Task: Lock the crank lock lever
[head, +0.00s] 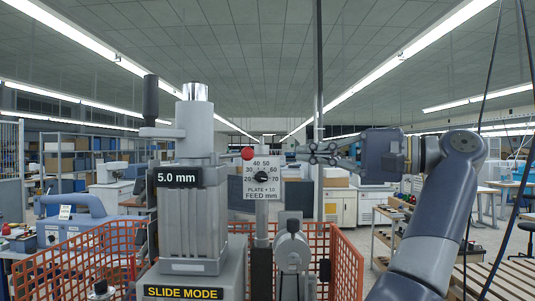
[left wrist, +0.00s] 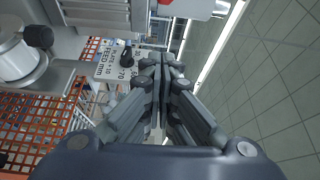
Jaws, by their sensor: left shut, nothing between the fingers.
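My left gripper (head: 318,153) is shut and empty, just right of the feed dial plate (head: 262,178) in the head view. In the left wrist view its fingers (left wrist: 162,66) are together, close beside the dial plate (left wrist: 118,62). A red ball knob (head: 247,153) shows at the dial plate's upper left. A crank with a black upright handle (head: 150,97) is at the top of the grey column. I cannot tell for sure which part is the crank lock lever.
The grey press column (head: 190,225), marked "5.0 mm", fills the centre left. An orange mesh guard (head: 346,266) surrounds the machine's lower part. A blue-grey machine (head: 75,222) stands at the left. Shelves and benches are further back. Open space lies above the gripper.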

